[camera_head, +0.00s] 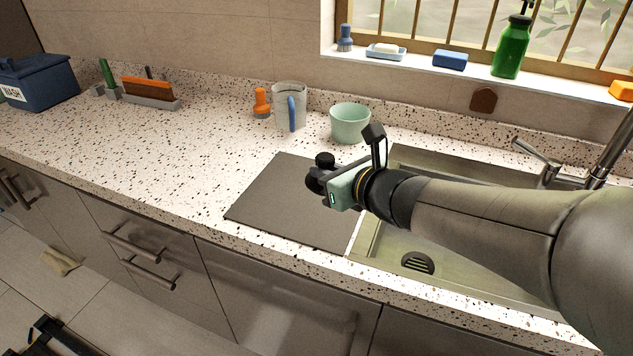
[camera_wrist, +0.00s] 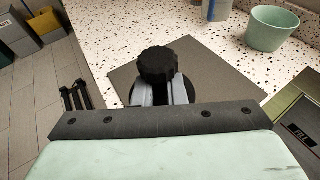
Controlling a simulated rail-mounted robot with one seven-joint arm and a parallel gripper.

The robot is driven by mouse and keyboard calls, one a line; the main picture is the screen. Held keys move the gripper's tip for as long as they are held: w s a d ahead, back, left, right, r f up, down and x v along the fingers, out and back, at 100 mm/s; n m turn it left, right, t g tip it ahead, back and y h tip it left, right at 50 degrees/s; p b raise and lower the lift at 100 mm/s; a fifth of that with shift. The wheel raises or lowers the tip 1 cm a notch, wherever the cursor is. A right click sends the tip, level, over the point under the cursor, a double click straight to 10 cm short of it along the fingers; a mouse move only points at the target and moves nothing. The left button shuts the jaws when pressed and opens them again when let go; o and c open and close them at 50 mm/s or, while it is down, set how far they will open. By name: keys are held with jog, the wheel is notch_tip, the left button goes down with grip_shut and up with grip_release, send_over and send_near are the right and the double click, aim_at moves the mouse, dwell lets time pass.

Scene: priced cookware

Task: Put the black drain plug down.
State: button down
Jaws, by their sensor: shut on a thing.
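The black drain plug (camera_wrist: 157,65) has a ridged knob on top, and in the wrist view it sits between the two grey fingers of my gripper (camera_wrist: 163,92). My gripper is shut on it. In the head view my gripper (camera_head: 318,183) is over the dark grey mat (camera_head: 275,200) on the counter, left of the sink, with the plug (camera_head: 324,159) at its tip. I cannot tell whether the plug's underside touches the mat. The sink (camera_head: 385,243) has a dark drain grate (camera_head: 418,263) in its floor.
A blue bin (camera_head: 38,85) and a rack (camera_head: 150,95) are far left. The speckled counter (camera_head: 190,145) between is clear. A faucet (camera_head: 600,155) stands right.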

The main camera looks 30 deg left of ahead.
jog(key=w+a+f+p, duration=0.1)
jog(key=w+a+f, duration=0.35)
jog(key=a, duration=0.25)
send_over(306, 194)
jog(key=f, duration=0.4)
jog(key=shift+s+d+f, duration=0.15)
jog(key=shift+s+d, duration=0.1)
jog(key=shift+d, duration=0.05)
jog(key=shift+w+a+f, duration=0.2)
jog(key=shift+f, duration=1.8)
jog(key=shift+a+f, duration=0.1)
jog(key=shift+f, duration=0.05)
jog(key=c, duration=1.5)
grip_release()
